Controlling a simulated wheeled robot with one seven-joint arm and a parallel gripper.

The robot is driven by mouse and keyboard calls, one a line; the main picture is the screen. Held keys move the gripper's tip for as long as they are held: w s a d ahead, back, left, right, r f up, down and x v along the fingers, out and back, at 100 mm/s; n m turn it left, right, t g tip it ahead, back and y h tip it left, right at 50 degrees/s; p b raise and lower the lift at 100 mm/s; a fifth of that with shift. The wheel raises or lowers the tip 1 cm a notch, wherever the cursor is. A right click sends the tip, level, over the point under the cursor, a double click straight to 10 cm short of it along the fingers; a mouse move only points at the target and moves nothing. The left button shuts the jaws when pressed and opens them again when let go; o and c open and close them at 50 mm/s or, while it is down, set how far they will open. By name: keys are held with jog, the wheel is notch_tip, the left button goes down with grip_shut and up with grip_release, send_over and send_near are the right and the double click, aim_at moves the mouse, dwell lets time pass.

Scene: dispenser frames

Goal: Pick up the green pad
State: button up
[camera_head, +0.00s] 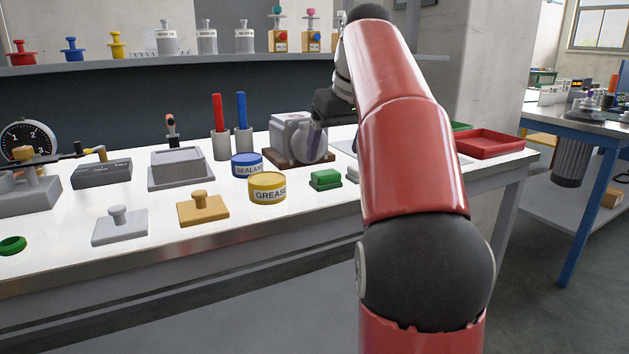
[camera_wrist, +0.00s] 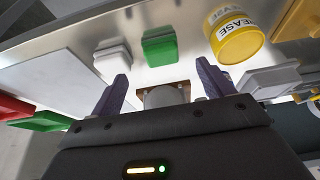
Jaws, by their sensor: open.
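The green pad (camera_head: 325,180) is a small green block with a raised top. It lies on the white bench top, right of the yellow grease tin (camera_head: 267,188). In the wrist view the green pad (camera_wrist: 159,46) shows at upper middle, between a pale grey pad (camera_wrist: 113,62) and the grease tin (camera_wrist: 233,33). My gripper (camera_wrist: 163,90) is open and empty, its two purple-grey fingers apart, with the green pad beyond them and not touched.
A grey rounded machine on a brown base (camera_head: 297,160) stands behind the green pad. A blue sealant tin (camera_head: 247,165) stands left of it. A red tray (camera_head: 491,142) lies at the bench's right end. Tan (camera_head: 203,207) and grey (camera_head: 120,226) knobbed blocks sit near the front edge.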

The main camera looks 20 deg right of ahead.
aim_at(327, 173)
jog(key=b+x, duration=0.2)
jog(key=x, duration=0.5)
jog(key=shift+w+a, duration=0.1)
jog(key=shift+w, duration=0.15)
jog(key=shift+c, duration=0.4)
jog(key=shift+r, duration=0.1)
jog(key=c, duration=1.1)
jog(key=shift+o, duration=0.2)
jog(key=shift+r, duration=0.1)
